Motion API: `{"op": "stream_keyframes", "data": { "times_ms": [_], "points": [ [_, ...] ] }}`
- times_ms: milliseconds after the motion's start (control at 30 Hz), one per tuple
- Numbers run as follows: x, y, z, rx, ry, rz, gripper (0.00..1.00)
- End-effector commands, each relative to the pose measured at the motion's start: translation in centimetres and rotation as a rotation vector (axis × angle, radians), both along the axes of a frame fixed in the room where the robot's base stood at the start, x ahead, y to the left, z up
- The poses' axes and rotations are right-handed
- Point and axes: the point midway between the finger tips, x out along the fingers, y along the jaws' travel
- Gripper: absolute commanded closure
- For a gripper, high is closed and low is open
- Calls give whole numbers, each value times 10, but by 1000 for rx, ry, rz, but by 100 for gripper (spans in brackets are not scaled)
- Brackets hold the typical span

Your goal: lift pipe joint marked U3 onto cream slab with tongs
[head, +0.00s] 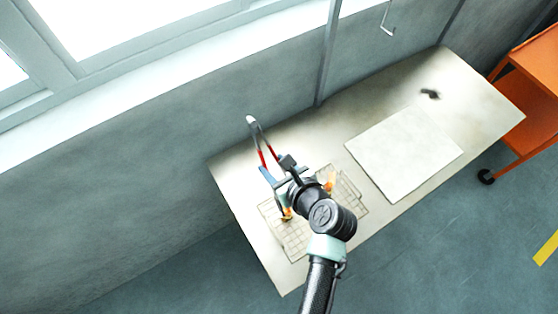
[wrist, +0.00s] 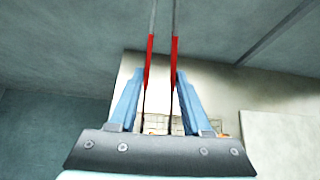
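My gripper (head: 268,176) is over the left part of the table, its two blue fingers closed against the outer sides of the tongs (head: 254,131). The tongs have red grips and grey legs; in the wrist view the red grips (wrist: 149,62) sit between my fingers (wrist: 158,80), legs apart. Brass-coloured pipe joints lie on the mesh belt (head: 298,245): one (head: 287,214) below my gripper and another (head: 330,182) to its right, partly hidden by my arm. No marking is readable, so I cannot tell which is U3. The cream slab (head: 405,155) lies flat to the right, bare.
The table (head: 235,185) stands along a grey wall with a window. A small dark thing or mark (head: 430,94) is at its far right. An orange cart (head: 530,85) stands beyond the right end. The table between belt and slab is narrow but clear.

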Motion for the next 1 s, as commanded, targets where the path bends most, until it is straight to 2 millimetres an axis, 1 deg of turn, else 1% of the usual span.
{"op": "stream_keyframes", "data": {
  "times_ms": [167,367,567,633,1000],
  "points": [
    [0,0,-1,0,-1,1,56],
    [1,0,-8,-1,-2,1,56],
    [0,0,-25,0,0,0,56],
    [0,0,-35,-1,-2,0,56],
    [0,0,-67,-2,-1,0,56]
  ]
}}
